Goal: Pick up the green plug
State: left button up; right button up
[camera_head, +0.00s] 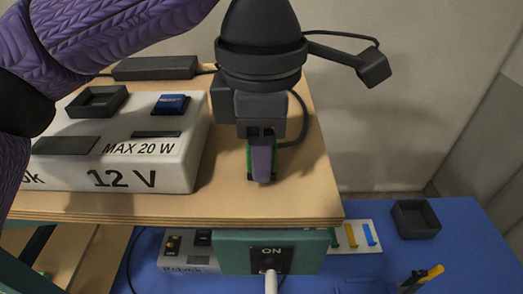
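My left gripper (262,158) points straight down over the wooden bench top, right of the white 12 V box. Its near purple finger covers most of a green plug (248,161), so only narrow green edges show beside the finger. The plug is at the gripper's fingertips, close to the bench surface. The far finger is hidden, so I cannot tell whether the gripper is shut on the plug. My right gripper is not in view.
The white box (180,172) marked "12 V" and "MAX 20 W" stands close left, with a blue part (171,104) on top. A black cable (303,112) curves behind my gripper. Below the bench's front edge are a green ON box (230,256) and a blue surface (470,225).

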pick_arm(q)
grip_shut()
jog(key=shift+r, duration=0.4)
notch_tip(320, 180, up, 4)
jog(key=shift+f, duration=0.25)
notch_tip(320, 180, up, 7)
jog(key=shift+f+p, duration=0.2)
jog(key=shift+p, duration=0.65)
jog(key=shift+r+p, duration=0.65)
jog(key=shift+p, duration=0.15)
